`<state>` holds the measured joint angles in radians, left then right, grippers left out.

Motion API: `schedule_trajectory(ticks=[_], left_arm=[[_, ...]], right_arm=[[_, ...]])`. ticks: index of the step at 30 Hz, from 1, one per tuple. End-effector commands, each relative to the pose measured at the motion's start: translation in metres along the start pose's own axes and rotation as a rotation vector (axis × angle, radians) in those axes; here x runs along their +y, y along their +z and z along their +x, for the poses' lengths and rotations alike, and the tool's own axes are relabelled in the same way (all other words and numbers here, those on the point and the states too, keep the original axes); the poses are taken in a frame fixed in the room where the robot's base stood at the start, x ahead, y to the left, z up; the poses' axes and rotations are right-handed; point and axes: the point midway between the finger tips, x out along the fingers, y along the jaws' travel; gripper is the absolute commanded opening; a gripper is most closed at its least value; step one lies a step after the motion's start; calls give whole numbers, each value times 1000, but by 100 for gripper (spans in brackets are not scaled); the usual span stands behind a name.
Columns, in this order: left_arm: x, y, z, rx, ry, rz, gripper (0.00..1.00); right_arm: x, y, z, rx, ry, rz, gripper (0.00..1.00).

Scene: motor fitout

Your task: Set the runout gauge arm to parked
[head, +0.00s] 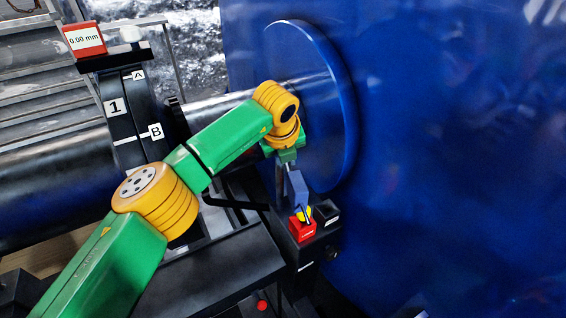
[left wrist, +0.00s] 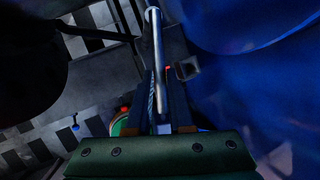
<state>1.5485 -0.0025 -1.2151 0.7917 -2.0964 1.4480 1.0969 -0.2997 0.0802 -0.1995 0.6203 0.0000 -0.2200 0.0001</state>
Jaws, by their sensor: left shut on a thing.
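In the left wrist view, a slim grey metal rod (left wrist: 158,60) with a rounded end runs between the fingers of my left gripper (left wrist: 163,92). It appears to be the gauge arm, though its pivot is hidden. In the head view my left gripper (head: 301,206) points down at a small post with a red block (head: 302,228) and a black block (head: 326,212). My left gripper is shut on the rod. The small labels on the blocks are unreadable. My right gripper is out of view.
A red readout (head: 84,39) showing 0.00 mm sits on a black bearing housing (head: 122,110) marked 1, A and B. A dark shaft (head: 50,185) runs to a large blue disc (head: 315,110). A blue casing (head: 450,150) fills the right side, close to my left gripper.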

Motion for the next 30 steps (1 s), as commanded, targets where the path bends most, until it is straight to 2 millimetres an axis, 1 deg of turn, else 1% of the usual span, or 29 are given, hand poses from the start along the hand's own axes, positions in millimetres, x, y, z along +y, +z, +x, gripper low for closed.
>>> schedule_trajectory(ticks=[3,9,24,25,26,27,28,30], left_arm=[[-2,0,1,-10,17,-43,0],[-4,0,1,-20,36,-88,0],[-5,0,1,-23,42,-104,0],[-5,0,1,-23,42,-104,22],[-5,0,1,-24,42,-104,30],[-5,0,1,-23,42,-104,41],[-5,0,1,-23,42,-104,49],[-5,0,1,-23,43,-104,50]], right_arm=[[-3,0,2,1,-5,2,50],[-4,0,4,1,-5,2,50],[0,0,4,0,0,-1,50],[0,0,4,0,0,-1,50],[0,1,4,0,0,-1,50],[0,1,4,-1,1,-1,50],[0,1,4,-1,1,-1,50],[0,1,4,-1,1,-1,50]])
